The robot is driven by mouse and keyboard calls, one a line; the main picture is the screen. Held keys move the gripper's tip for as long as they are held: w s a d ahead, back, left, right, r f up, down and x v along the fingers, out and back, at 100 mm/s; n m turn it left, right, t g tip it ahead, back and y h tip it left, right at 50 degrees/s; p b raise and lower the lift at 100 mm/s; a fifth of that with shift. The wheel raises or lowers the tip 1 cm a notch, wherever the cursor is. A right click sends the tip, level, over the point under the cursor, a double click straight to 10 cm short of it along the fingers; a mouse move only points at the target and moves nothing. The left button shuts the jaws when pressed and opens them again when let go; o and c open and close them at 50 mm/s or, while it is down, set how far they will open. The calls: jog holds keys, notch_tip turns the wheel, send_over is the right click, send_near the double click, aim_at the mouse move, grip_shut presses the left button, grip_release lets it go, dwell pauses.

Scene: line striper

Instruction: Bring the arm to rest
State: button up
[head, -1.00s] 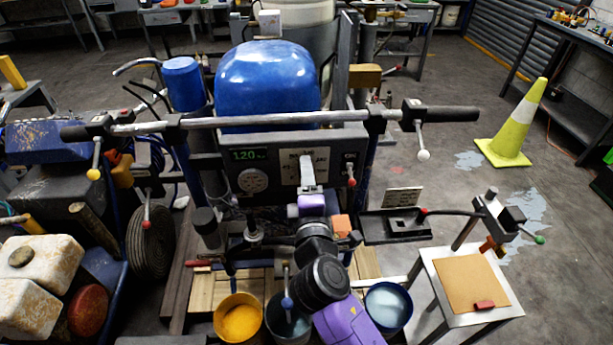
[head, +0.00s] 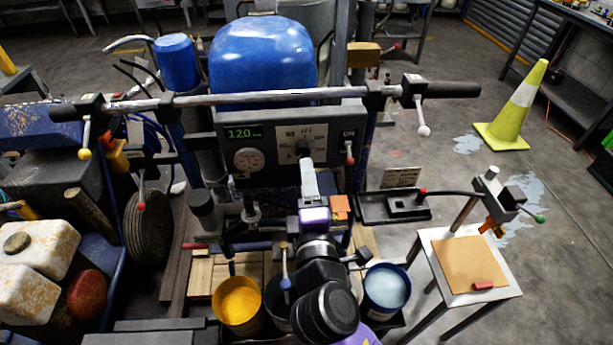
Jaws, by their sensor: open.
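My arm rises from the bottom of the head view with black joints (head: 322,262) and a purple wrist part (head: 315,218). At its end my grey gripper (head: 306,163) points away from me at the striper's control panel (head: 350,130). It overlaps the lower edge of the dial plate, just below a black knob (head: 303,149). The jaws look empty; the fingers are seen from behind, and I cannot tell whether they touch the panel. The green display (head: 243,133) reads 120.
A handlebar (head: 240,99) crosses above the panel, with a red-tipped lever (head: 349,155) on the right. Below stand a yellow paint bucket (head: 238,302) and a pale blue one (head: 387,288). A small table (head: 457,292) stands right. Open floor lies around the cone (head: 514,110).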

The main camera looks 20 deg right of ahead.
dwell(0.4)
jog(key=s+a+f+m+t+y, duration=0.1)
jog(key=s+a+f+m+y, duration=0.1)
jog(key=s+a+m+y, duration=0.45)
jog(key=s+d+f+m+g, duration=0.1)
jog(key=s+d+m, duration=0.1)
jog(key=s, duration=0.8)
jog(key=s+d+f+m+g, duration=0.1)
jog(key=s+d+m, duration=0.2)
jog(key=s, duration=0.6)
jog(key=s+d+f+m+g, duration=0.1)
jog(key=s+d+m, duration=0.2)
jog(key=s, duration=0.7)
jog(key=shift+s+d+h, duration=0.35)
jog(key=shift+d+h, duration=0.05)
jog(key=shift+h, duration=0.05)
jog(key=shift+f, duration=0.1)
jog(key=shift+c, duration=0.4)
